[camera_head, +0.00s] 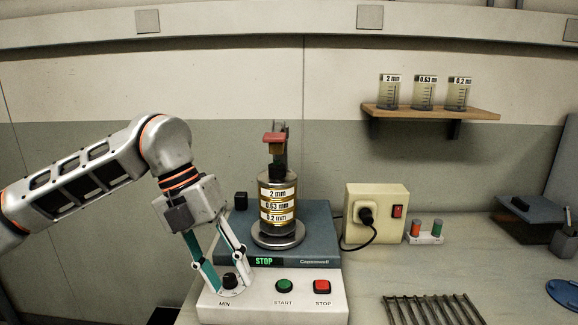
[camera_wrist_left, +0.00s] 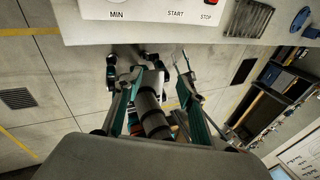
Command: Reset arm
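My left gripper (camera_head: 227,267) comes in from the left in the head view and points down near the MIN knob (camera_head: 229,281) at the front left of the sieve shaker's panel (camera_head: 270,305). Its teal fingers are spread apart with nothing visible between them. In the left wrist view the gripper (camera_wrist_left: 160,72) is also open, and the panel edge (camera_wrist_left: 140,30) lies beyond the fingertips. I cannot tell whether a finger touches the panel. My right gripper is not in view.
A stack of labelled sieves (camera_head: 278,200) stands clamped on the shaker, whose display reads STOP. A power box (camera_head: 375,215) with a plugged cable is to its right. A metal rack (camera_head: 432,309) lies on the bench. Three beakers (camera_head: 424,92) stand on a wall shelf (camera_head: 430,111).

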